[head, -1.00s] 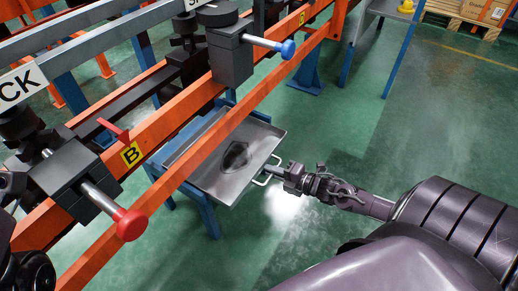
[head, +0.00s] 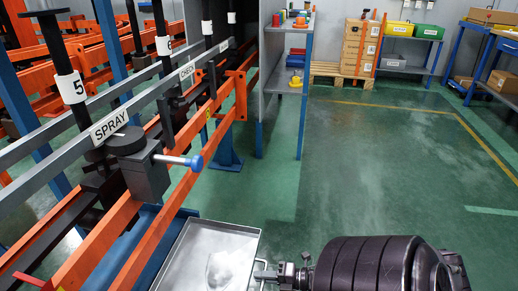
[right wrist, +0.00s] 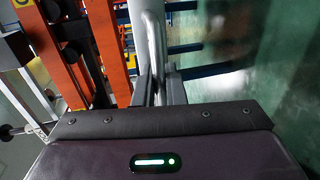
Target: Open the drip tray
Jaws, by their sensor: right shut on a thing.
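The drip tray (head: 225,240) is a shallow grey metal pan at the bottom of the head view. It sticks out to the right from under the orange rail, and its near part is cut off by the picture edge. Its handle (head: 260,266) is on the right side. My right gripper (head: 272,275) is shut on this handle, reaching in from the right. In the right wrist view the two fingers (right wrist: 159,90) close around a pale grey bar (right wrist: 152,40). My left gripper is not in view.
A spindle block with a blue-tipped rod (head: 178,161) sits on the orange rail (head: 165,220) above the tray's left side. A blue-legged shelf (head: 290,90) stands ahead. Green floor (head: 380,180) is open to the right. Boxes on a pallet (head: 360,50) stand at the back.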

